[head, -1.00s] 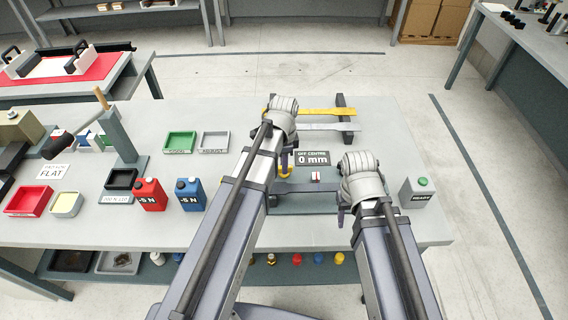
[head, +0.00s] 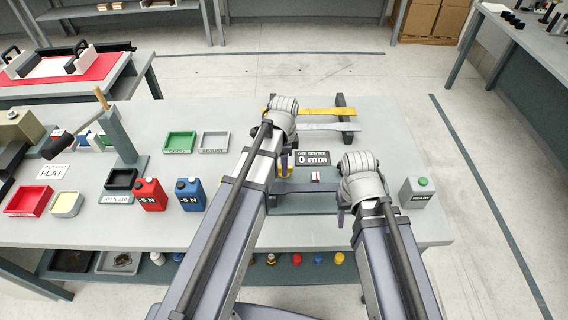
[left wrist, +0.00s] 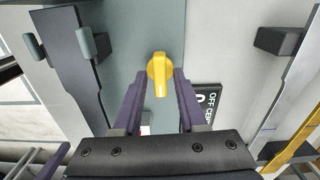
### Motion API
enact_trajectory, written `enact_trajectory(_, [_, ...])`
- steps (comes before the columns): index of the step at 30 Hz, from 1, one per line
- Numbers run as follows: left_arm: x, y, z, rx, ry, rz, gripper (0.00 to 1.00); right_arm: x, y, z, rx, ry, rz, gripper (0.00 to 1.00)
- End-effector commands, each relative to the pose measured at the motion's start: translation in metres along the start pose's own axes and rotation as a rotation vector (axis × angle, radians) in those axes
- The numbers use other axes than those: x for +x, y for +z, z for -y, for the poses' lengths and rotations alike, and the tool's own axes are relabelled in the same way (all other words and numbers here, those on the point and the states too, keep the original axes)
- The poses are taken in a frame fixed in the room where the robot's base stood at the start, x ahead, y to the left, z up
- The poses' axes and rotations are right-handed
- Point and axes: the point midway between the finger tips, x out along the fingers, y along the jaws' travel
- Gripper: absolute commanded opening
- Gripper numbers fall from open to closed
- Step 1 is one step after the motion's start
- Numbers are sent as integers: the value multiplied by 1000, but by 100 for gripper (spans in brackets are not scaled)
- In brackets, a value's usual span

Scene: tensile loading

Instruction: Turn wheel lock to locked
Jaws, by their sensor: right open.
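A yellow knob (left wrist: 160,68) with a short pointer handle stands on a grey-green plate in the left wrist view. It may be the wheel lock; no label on it shows. My left gripper (left wrist: 158,78) is open, with its purple fingers on either side of the knob and a gap visible on both sides. In the head view my left gripper (head: 287,166) is over the fixture, left of the "OFF CENTRE 0 mm" display (head: 313,158), and largely hides the knob. My right gripper (head: 341,216) is open and empty at the fixture's right side.
A grey box marked "READY" with a green button (head: 422,183) stands right of my right arm. Yellow and grey strips (head: 328,127) lie behind the grippers.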

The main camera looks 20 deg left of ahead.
Motion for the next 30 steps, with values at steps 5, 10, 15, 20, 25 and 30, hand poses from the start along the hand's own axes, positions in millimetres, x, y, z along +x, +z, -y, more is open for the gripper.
enact_trajectory(5, [0,0,0,0,0,0,50,0,0,0,0,0,0,50])
enact_trajectory(10, [-1,0,0,0,0,0,50,-1,0,0,0,0,0,50])
enact_trajectory(15, [-8,0,0,0,0,0,50,-8,0,-1,0,0,0,50])
enact_trajectory(20, [-24,0,0,0,0,0,50,-24,1,-2,-1,0,0,50])
enact_trajectory(25, [-47,0,0,0,0,0,50,-46,3,-4,-1,0,0,50])
enact_trajectory(30, [-69,0,0,0,0,0,50,-68,4,-7,-2,0,0,50])
